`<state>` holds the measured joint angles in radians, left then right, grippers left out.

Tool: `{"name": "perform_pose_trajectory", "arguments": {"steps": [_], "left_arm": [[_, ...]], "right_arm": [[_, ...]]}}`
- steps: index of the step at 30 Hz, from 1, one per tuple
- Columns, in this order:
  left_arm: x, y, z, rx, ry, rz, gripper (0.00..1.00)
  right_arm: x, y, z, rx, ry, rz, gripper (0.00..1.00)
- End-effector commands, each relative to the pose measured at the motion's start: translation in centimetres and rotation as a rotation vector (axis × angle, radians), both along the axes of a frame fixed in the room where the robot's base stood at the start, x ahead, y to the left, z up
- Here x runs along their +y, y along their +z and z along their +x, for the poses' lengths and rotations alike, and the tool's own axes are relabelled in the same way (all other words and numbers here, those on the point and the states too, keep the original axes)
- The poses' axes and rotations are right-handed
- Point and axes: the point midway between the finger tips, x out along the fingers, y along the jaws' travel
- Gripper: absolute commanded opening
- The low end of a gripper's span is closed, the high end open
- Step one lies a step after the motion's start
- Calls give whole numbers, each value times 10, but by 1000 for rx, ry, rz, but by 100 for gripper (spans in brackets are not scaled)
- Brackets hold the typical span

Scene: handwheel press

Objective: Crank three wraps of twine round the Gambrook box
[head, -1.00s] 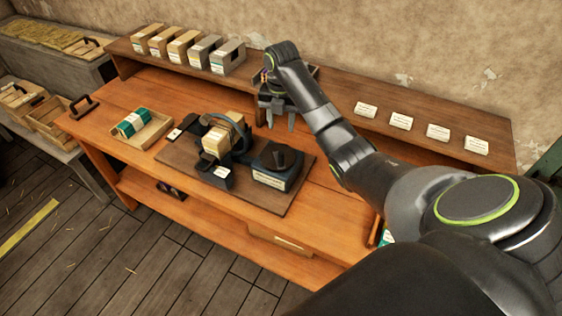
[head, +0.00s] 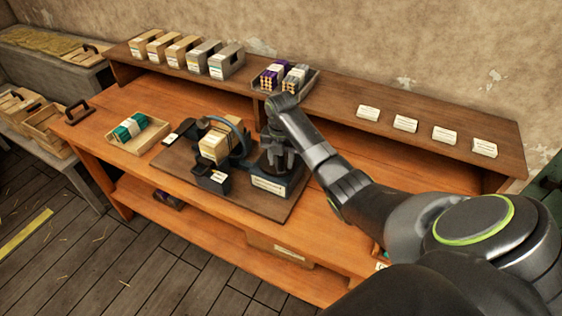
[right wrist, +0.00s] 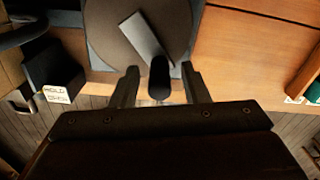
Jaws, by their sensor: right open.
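The Gambrook box (head: 214,146), a tan carton, sits upright in the dark ring (head: 236,128) of the press on a brown board (head: 240,199). I cannot read its label or make out any twine on it. To its right is the crank unit (head: 270,184) with a pale label on its front. My right gripper (head: 279,160) is over the crank unit, pointing down and hiding its top. In the right wrist view the open fingers (right wrist: 160,85) stand on either side of a dark upright knob (right wrist: 159,78) on the crank arm (right wrist: 146,38). My left gripper is not in view.
A dark block (right wrist: 52,80) marked HOLD stands beside the crank. A wooden tray (head: 151,142) with a green-wrapped bundle is at left. The back shelf (head: 335,104) carries several cartons (head: 187,54), a tray of purple and grey bundles (head: 286,78) and several white cards (head: 405,123).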

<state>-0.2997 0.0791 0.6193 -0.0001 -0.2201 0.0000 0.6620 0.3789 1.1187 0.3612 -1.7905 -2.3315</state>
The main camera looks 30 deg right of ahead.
Motion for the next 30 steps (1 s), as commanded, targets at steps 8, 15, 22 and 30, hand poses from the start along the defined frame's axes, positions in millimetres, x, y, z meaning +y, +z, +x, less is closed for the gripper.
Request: {"name": "perform_pose_trajectory", "arguments": {"steps": [8, 15, 22, 30], "left_arm": [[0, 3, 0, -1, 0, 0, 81], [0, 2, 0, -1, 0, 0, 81], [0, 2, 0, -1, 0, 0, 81], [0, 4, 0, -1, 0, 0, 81]], "right_arm": [[0, -17, -1, 1, 0, -1, 42], [0, -17, 0, 0, 0, -1, 38], [0, -17, 0, -1, 0, -1, 7], [1, -16, 0, -1, -11, -1, 0]]}}
